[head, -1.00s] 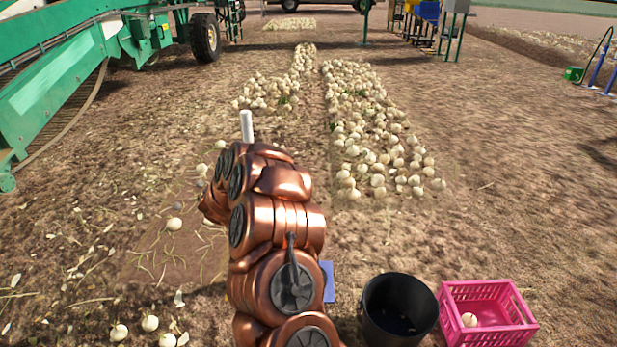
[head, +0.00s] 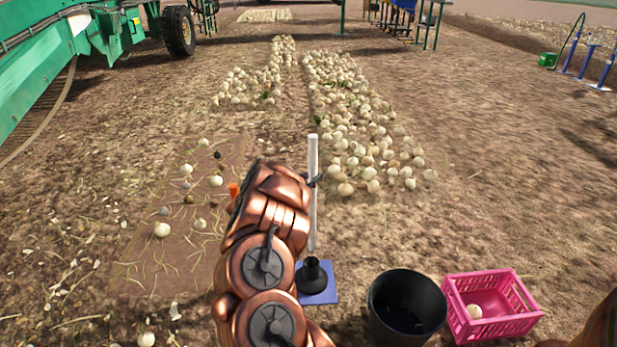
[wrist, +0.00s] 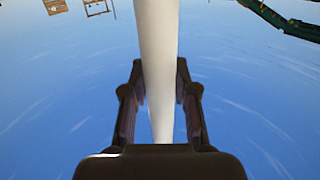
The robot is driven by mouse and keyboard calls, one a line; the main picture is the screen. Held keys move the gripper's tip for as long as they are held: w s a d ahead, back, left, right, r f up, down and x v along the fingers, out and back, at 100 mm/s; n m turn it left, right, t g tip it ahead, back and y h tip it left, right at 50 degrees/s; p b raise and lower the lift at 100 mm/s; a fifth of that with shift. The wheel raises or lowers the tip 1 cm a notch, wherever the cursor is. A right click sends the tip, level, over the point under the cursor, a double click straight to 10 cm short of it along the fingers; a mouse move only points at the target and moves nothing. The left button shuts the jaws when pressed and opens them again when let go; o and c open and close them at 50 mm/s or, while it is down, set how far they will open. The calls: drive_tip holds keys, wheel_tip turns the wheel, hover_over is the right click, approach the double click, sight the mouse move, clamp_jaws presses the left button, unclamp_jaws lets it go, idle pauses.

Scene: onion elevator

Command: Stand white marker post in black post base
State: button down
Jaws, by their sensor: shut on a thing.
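The white marker post (head: 312,215) stands nearly upright in the head view, held by my gripper (head: 314,181) along its upper half. In the wrist view the post (wrist: 158,60) runs between the two dark fingers of my gripper (wrist: 160,100), which are shut on it. The black post base (head: 313,272) stands on a blue square mat (head: 330,293) at lower centre. The post's lower end appears just above the base's collar in the head view. I cannot tell how far apart they are in depth.
A black bucket (head: 374,318) and a pink crate (head: 510,322) with an onion in it stand right of the base. Onion rows (head: 350,120) lie ahead. A brown patch (head: 150,262) with scattered onions lies left. Green machinery (head: 90,45) stands far left.

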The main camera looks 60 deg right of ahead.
drive_tip(key=b, duration=0.5)
hover_over(310, 214)
drive_tip(key=d, duration=0.1)
drive_tip(key=shift+f, duration=2.8)
drive_tip(key=shift+f+b, duration=1.55)
drive_tip(key=shift+f, duration=3.1)
drive_tip(key=c, duration=0.8)
unclamp_jaws()
drive_tip(key=a, duration=0.4)
drive_tip(key=w+a, duration=0.1)
drive_tip(key=a, duration=0.6)
drive_tip(key=shift+w+a, duration=0.2)
drive_tip(key=shift+a, duration=0.2)
